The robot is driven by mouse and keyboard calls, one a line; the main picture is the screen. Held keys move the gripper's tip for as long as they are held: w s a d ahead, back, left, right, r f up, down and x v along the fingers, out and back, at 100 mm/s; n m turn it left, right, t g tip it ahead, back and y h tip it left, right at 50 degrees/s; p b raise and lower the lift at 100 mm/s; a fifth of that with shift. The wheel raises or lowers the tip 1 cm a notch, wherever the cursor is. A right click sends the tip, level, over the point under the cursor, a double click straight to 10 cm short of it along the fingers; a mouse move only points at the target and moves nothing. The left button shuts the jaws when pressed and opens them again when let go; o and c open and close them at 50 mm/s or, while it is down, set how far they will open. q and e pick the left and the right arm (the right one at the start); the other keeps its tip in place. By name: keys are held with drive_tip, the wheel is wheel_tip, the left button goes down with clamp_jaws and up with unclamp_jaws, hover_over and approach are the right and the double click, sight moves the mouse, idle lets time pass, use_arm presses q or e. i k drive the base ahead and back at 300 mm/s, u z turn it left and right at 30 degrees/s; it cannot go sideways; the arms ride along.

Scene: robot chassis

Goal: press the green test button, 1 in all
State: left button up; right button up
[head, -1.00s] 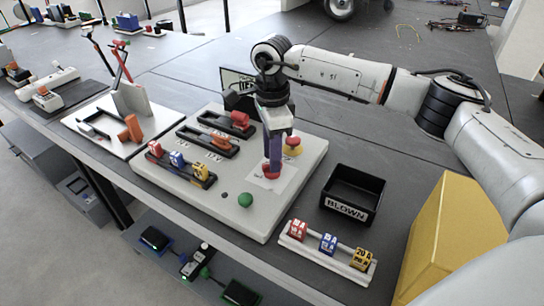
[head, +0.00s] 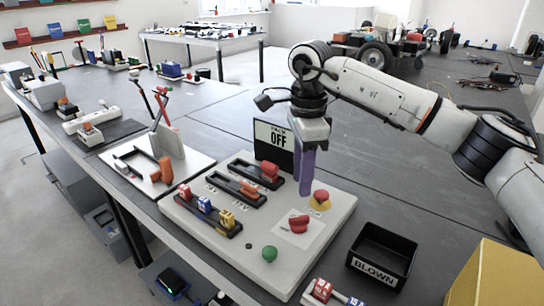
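The green test button (head: 269,254) sits at the near edge of the pale panel (head: 180,213) in the head view. My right gripper (head: 306,190) points down above the panel, behind and right of the green button and apart from it. Its purple fingers look close together, with nothing seen between them. They hang near the red knob (head: 299,224) and the red button on a yellow base (head: 320,198). My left gripper is not in view.
A sign reading OFF (head: 278,137) stands behind the panel. The panel also carries a row of coloured fuses (head: 205,205) and black slots with red and orange handles. A black bin marked BLOWN (head: 383,253) and a fuse rack (head: 325,292) lie to the right.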

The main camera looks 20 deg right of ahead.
sight(270, 253)
drive_tip(key=k, duration=1.5)
